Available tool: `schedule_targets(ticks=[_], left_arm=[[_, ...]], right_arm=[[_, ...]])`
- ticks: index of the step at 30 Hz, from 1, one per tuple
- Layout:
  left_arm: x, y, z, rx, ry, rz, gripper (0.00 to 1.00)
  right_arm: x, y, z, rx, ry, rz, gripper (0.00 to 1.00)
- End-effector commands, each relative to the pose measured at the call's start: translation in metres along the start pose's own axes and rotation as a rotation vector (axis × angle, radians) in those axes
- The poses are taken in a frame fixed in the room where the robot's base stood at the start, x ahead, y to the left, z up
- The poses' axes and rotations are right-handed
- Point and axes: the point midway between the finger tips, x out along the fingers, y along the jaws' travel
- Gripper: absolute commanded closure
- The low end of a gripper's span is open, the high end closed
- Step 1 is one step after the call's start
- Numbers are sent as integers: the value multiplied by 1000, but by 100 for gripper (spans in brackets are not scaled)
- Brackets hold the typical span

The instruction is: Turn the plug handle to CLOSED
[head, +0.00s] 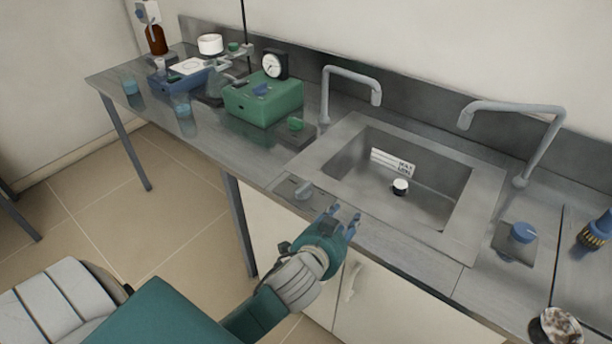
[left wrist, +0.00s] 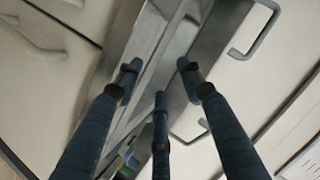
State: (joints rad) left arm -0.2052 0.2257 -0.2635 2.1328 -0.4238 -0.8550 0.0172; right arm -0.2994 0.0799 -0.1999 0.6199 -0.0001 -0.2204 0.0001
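The grey handle (head: 303,189) on a small plate at the counter's front edge, left of the sink (head: 470,205), looks like the plug handle. Its markings are too small to read. A white-topped black plug (head: 400,187) shows in the sink basin. My left gripper (head: 346,220) is at the counter's front edge, right of the handle and apart from it. Its blue fingers are spread and empty; they also show in the left wrist view (left wrist: 160,78), where I cannot make out the handle. My right gripper is not in view.
Two taps (head: 350,72) (head: 515,108) stand behind the sink. A blue knob (head: 523,232) is on the right. Cabinet doors (head: 385,300) are below the counter edge.

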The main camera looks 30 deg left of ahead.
Motion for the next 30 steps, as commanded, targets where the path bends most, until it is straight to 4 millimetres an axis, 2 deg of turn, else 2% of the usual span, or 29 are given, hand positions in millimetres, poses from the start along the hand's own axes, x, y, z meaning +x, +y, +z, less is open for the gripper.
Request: schedule_targets(ticks=[1,5,8,11,12,14,15,18,20,22,24,26,27,29,30], left_arm=[[8,-6,-20,36,59,-24,61],[21,-20,-75,144,229,-86,61],[26,-26,-128,260,391,-136,61],[25,-23,-192,432,601,-185,61],[22,-18,-220,524,698,-201,61],[15,-2,-257,685,851,-213,61],[11,12,-276,803,948,-209,61],[7,53,-298,1120,1155,-157,61],[11,73,-292,1322,1247,-93,61],[24,88,-271,1559,1315,16,61],[44,87,-237,1791,1335,164,61],[63,70,-201,1975,1308,322,61],[74,51,-176,2085,1267,440,61],[88,12,-138,2222,1175,633,61],[92,-19,-114,2287,1098,766,61]], right_arm=[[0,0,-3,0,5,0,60],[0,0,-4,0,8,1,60],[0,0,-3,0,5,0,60],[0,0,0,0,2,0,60],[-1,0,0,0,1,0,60],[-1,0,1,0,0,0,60],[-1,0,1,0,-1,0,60],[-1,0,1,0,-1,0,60],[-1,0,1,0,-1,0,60],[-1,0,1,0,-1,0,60],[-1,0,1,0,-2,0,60],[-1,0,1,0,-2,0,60],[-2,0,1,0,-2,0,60],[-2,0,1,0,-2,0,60],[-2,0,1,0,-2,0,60]])
